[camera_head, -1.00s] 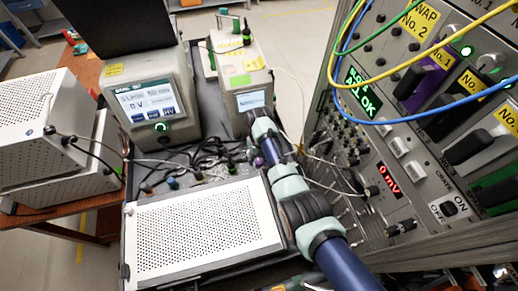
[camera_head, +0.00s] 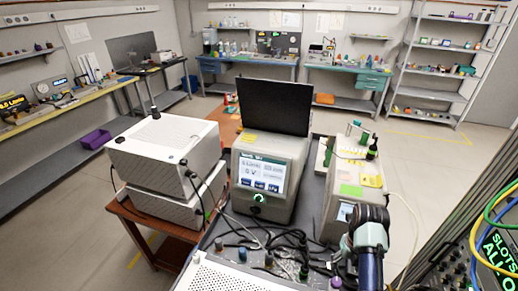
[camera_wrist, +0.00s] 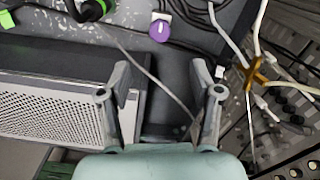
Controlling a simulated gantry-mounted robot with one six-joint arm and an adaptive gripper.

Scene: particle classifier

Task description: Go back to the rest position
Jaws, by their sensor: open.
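My gripper (camera_wrist: 160,95) shows in the wrist view with its two fingers apart and nothing between them. It points down over the dark bench top (camera_wrist: 165,120), to the right of a perforated white box (camera_wrist: 50,100). A purple-capped knob or plug (camera_wrist: 160,29) lies on the bench beyond the fingertips. In the head view, part of my arm (camera_head: 369,240) stands at the lower right, in front of the beige device; the fingers are not visible there.
A touchscreen instrument (camera_head: 262,180) and a beige device with yellow labels (camera_head: 350,190) stand on the bench. Stacked white boxes (camera_head: 165,150) stand left. A rack panel (camera_head: 490,260) is at the right. Cables (camera_head: 290,250) lie across the bench front. Open floor (camera_head: 80,215) shows left.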

